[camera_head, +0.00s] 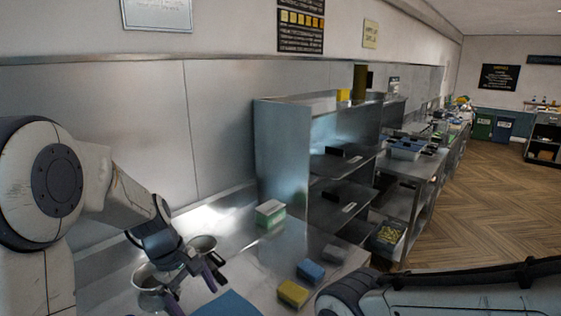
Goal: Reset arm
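My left arm comes in from the left, and its dark gripper (192,289) points down over the steel counter (235,260). Its two purplish fingers look spread apart, with nothing clearly held between them. Metal bowls or pans sit right by it, one at its left (148,279) and one behind it (203,244); I cannot tell whether the fingers touch them. My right arm crosses the lower right corner. Its gripper is outside the picture.
A yellow sponge (292,293), a blue block (310,271) and a grey block (334,253) lie on the counter. A green-and-white box (270,213) stands behind them. A steel shelf unit (283,150) rises at the back. Open wooden floor (490,215) lies at the right.

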